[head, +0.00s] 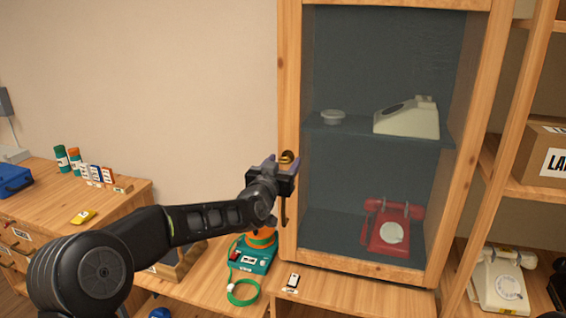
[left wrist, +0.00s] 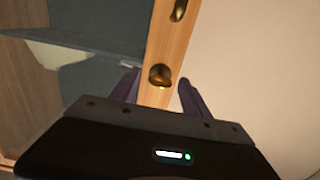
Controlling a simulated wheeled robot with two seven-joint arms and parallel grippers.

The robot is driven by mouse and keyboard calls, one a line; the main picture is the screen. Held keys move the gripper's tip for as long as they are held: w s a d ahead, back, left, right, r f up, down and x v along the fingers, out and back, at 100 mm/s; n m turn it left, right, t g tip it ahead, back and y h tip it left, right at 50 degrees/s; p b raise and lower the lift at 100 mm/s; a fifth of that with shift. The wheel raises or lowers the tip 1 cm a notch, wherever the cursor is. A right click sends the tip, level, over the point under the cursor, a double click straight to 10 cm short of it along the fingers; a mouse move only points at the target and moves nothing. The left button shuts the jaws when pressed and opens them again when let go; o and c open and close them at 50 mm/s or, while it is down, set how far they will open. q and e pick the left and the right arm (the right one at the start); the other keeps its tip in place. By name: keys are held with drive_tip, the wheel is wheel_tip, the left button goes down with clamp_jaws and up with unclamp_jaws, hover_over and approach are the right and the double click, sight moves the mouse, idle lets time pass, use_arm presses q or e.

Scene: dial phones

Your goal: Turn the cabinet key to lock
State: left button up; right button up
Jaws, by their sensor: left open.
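The cabinet (head: 289,60) has a wooden door frame around a dark glass pane, and its door looks closed. The brass key (head: 287,157) sits on the left stile of the door, above a long dark handle (head: 284,210). In the left wrist view the key (left wrist: 160,75) shows as a rounded brass piece on the wood, with part of the handle (left wrist: 179,10) beyond it. My left gripper (head: 283,164) is open at the key. In the left wrist view its two dark fingers (left wrist: 160,90) stand either side of the key, with gaps. My right gripper is not in view.
Behind the glass are a cream phone (head: 407,118), a small white dish (head: 333,117) and a red phone (head: 391,229). A teal device with a green cord (head: 251,258) stands below my left arm. Another cream phone (head: 500,283) and a labelled box (head: 541,152) are at right.

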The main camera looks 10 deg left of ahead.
use_arm(q)
drive_tip(key=shift+c, duration=0.4)
clamp_jaws()
